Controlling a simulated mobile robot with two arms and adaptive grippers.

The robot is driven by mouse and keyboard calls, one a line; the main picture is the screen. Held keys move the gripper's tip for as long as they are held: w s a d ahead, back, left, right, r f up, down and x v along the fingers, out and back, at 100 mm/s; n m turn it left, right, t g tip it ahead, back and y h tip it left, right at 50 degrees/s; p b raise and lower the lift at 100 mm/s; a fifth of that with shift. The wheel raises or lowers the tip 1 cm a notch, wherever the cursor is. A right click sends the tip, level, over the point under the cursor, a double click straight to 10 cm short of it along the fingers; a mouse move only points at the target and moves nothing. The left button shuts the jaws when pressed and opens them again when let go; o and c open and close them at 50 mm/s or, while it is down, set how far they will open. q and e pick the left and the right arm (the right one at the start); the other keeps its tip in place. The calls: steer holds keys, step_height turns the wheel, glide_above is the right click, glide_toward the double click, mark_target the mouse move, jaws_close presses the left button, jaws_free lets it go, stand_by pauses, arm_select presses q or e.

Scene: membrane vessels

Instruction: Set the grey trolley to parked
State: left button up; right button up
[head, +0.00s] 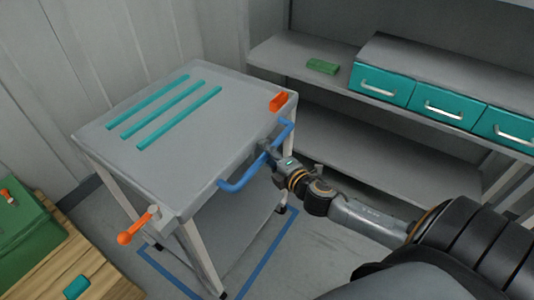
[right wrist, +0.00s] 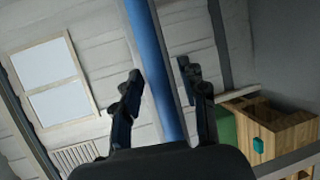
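The grey trolley (head: 165,170) stands left of centre in the head view, with a blue push handle (head: 236,184) along its near right side. An orange lever (head: 134,229) sticks out at its front left corner. A blue outline (head: 262,248) is marked on the floor around the trolley's feet. My right gripper (head: 268,150) is at the handle. In the right wrist view the blue bar (right wrist: 162,75) runs between its two open fingers (right wrist: 160,85), with a gap on the right; whether it touches the left finger I cannot tell. My left gripper is not in view.
A shelf (head: 320,45) with teal drawers (head: 381,84) and a green item (head: 322,66) stands behind right. A green box (head: 30,238) sits on a wooden surface (head: 45,280) at left.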

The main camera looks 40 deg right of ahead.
jaws_close()
